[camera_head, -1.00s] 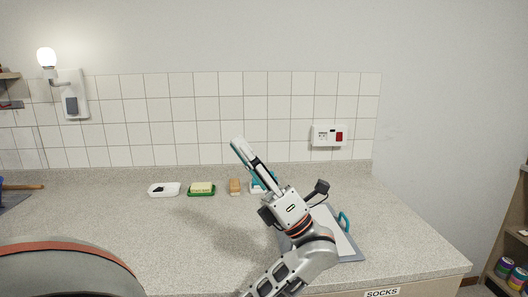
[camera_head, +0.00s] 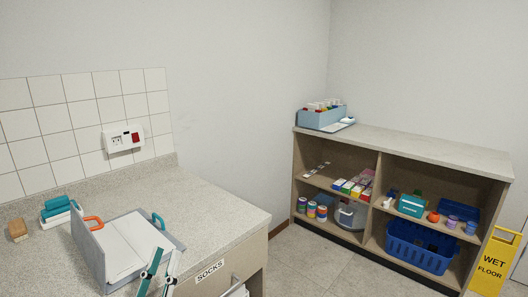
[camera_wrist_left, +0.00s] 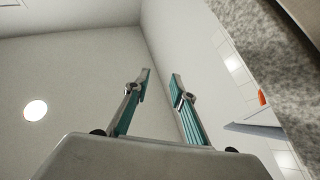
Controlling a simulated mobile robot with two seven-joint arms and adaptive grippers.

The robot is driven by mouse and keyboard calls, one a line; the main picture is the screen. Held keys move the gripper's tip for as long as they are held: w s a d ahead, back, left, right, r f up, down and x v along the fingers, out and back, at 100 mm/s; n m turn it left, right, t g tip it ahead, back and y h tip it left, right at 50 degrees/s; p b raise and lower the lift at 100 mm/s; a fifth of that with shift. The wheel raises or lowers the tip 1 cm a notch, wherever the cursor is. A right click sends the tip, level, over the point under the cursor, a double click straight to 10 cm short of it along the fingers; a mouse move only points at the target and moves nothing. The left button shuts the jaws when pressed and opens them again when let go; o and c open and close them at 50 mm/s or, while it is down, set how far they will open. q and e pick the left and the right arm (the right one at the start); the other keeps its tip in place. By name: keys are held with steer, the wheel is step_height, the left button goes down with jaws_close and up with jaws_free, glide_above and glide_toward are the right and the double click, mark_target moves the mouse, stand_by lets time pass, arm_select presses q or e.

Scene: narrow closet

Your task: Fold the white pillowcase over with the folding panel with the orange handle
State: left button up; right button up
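The grey folding board lies on the counter at the left in the head view. Its panel with the orange handle (camera_head: 94,223) stands raised at the board's left side. The panel (camera_wrist_left: 255,130) and orange handle (camera_wrist_left: 262,97) also show at the right of the left wrist view. The white pillowcase (camera_head: 126,240) lies flat on the board's middle. A teal handle (camera_head: 158,219) sits on the right panel. My right gripper is out of view.
A teal-and-white item (camera_head: 56,209) and a brown brush-like block (camera_head: 17,230) stand left of the board. A SOCKS drawer (camera_head: 212,272) is under the counter. A stocked shelf (camera_head: 400,147) and yellow wet-floor sign (camera_head: 494,262) stand at right. Counter right of the board is clear.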

arm_select(q)
steer(key=s+d+f+m+g, duration=0.1)
steer(key=s+d+f+g, duration=0.1)
steer(key=f, duration=0.9)
steer(key=s+d+f+m+g, duration=0.1)
steer(key=s+f+g, duration=0.3)
steer(key=f, duration=0.7)
steer(key=shift+d+m+g, duration=0.4)
steer(key=shift+d+g, duration=0.1)
steer(key=shift+g, duration=0.6)
steer(key=s+f+g, duration=0.2)
steer(key=s+f, duration=0.2)
steer(key=f, duration=0.1)
steer(key=s+f+g, duration=0.2)
steer(key=s+f, duration=0.2)
steer(key=s+f+g+y, duration=0.1)
steer(key=s+f, duration=0.3)
steer(key=f, duration=0.1)
steer(key=shift+s+a+f+m+g+p, duration=0.2)
steer(key=shift+a+f+m+g+p, duration=0.1)
steer(key=shift+a+m+g, duration=0.1)
steer(key=c, duration=0.3)
steer(key=shift+s+f, duration=0.25)
jaws_close()
